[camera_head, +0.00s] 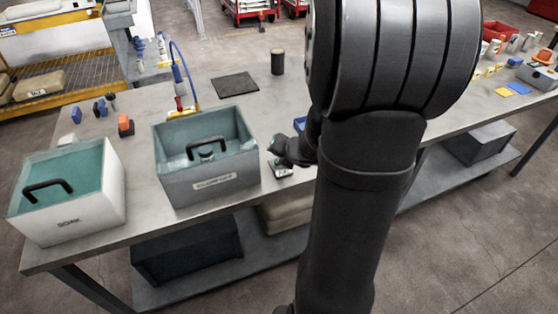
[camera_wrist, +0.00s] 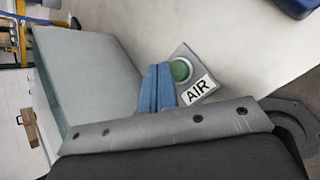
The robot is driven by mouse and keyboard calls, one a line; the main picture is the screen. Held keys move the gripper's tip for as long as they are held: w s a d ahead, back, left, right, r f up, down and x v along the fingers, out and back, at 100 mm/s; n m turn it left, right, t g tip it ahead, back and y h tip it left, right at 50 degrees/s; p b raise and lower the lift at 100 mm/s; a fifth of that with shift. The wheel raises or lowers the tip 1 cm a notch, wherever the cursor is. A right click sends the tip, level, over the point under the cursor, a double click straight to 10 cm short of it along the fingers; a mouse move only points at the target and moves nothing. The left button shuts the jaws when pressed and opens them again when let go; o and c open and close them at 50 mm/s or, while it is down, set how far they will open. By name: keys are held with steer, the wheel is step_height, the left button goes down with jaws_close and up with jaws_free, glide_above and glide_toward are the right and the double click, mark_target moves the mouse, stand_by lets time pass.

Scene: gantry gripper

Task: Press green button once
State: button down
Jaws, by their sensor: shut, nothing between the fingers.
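The green button (camera_wrist: 180,70) sits in a grey ring on a small grey plate labelled "AIR" (camera_wrist: 197,90) in the wrist view. My gripper (camera_wrist: 160,72) has blue fingers that are shut and empty. In the wrist view the fingertips appear right beside the left edge of the button; whether they touch it I cannot tell. In the head view my gripper (camera_head: 275,146) is low over the table, near the small button plate (camera_head: 281,169), to the right of a grey bin. My arm hides part of the table there.
The grey bin (camera_head: 215,185) with a black handle stands close to the left of my gripper. A white bin (camera_head: 98,205) labelled "SOAK" is farther left. A dark cylinder (camera_head: 277,61) and a black mat (camera_head: 235,86) are behind. A blue thing (camera_head: 299,124) lies partly behind my arm.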

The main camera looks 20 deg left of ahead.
steer(key=shift+f, duration=0.1)
steer(key=shift+f, duration=0.35)
steer(key=shift+f, duration=0.5)
stand_by(0.6)
steer(key=shift+r, duration=0.95)
steer(key=shift+r, duration=2.5)
